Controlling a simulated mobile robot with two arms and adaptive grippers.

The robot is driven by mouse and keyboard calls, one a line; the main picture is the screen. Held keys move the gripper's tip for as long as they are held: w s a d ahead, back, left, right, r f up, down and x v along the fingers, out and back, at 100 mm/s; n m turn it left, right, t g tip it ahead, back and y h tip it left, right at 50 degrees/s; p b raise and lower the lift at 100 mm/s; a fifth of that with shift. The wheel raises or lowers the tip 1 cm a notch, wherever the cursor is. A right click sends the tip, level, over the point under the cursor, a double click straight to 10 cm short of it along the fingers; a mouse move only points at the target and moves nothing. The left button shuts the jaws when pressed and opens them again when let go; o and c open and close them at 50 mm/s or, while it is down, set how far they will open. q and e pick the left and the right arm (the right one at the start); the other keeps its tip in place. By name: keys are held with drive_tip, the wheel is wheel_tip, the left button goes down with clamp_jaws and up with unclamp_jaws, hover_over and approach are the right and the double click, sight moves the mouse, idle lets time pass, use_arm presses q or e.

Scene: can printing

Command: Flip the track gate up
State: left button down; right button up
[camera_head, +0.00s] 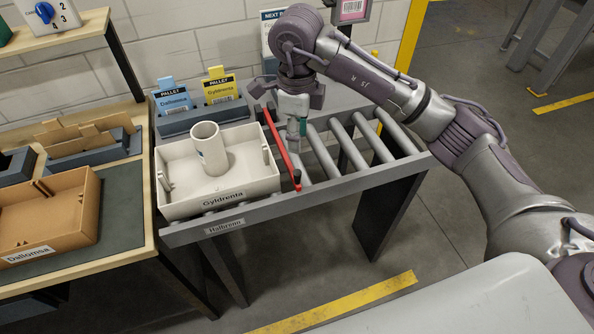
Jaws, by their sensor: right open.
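The track gate is a red bar (281,149) that lies low across the roller track (350,145), just right of the white tray. My right gripper (300,125) comes in from the right and points down over the rollers, just right of the bar near its far half. It is open. Its fingertips are small in the picture and partly blend with the rollers. I cannot tell whether a finger touches the bar. My left gripper is not in view.
A white tray (245,193) labelled Gyldrenta holds a white cylinder (209,150) on the track's left end. Blue and yellow pallet cards (219,88) stand behind. A table on the left bears a brown tray (75,215). The rollers right of the gate are clear.

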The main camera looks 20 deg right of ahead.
sight(297, 170)
wheel_tip(297, 170, down, 11)
drive_tip(key=p, duration=0.3)
drive_tip(key=shift+f, duration=0.9)
drive_tip(key=shift+c, duration=0.3)
clamp_jaws()
